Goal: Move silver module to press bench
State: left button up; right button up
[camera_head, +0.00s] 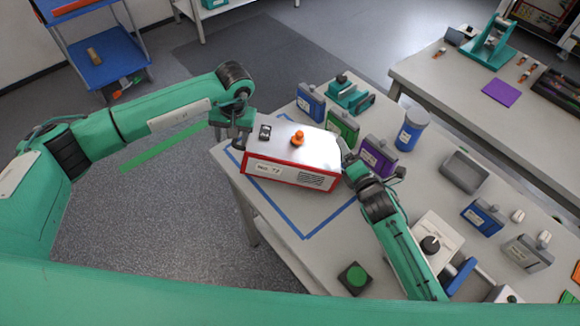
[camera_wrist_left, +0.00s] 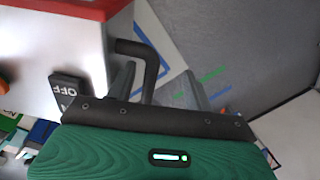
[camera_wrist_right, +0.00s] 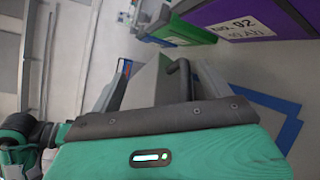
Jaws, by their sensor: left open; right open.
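The silver module (camera_head: 310,152) is a box with a silver top, red lower trim, an orange knob and a numbered label. It sits on the near table within a blue tape outline. My left gripper (camera_head: 238,138) is open at its left end, with a black handle (camera_wrist_left: 155,70) between the fingers in the left wrist view. My right gripper (camera_head: 350,168) is open at its right end; a dark handle (camera_wrist_right: 184,76) shows between its fingers in the right wrist view. Contact cannot be told. The press bench (camera_head: 455,85), with a green press (camera_head: 489,44), stands at the upper right.
Blue, green and purple modules (camera_head: 378,155) stand behind and right of the silver one. A blue canister (camera_head: 411,130), grey tray (camera_head: 464,171) and green button box (camera_head: 355,277) share the table. A purple mat (camera_head: 500,91) lies on the press bench. Open floor separates the tables.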

jog(key=v, duration=0.8)
jog(key=shift+d+p, duration=0.15)
jog(key=shift+p, duration=0.15)
jog(key=shift+w+f, duration=0.1)
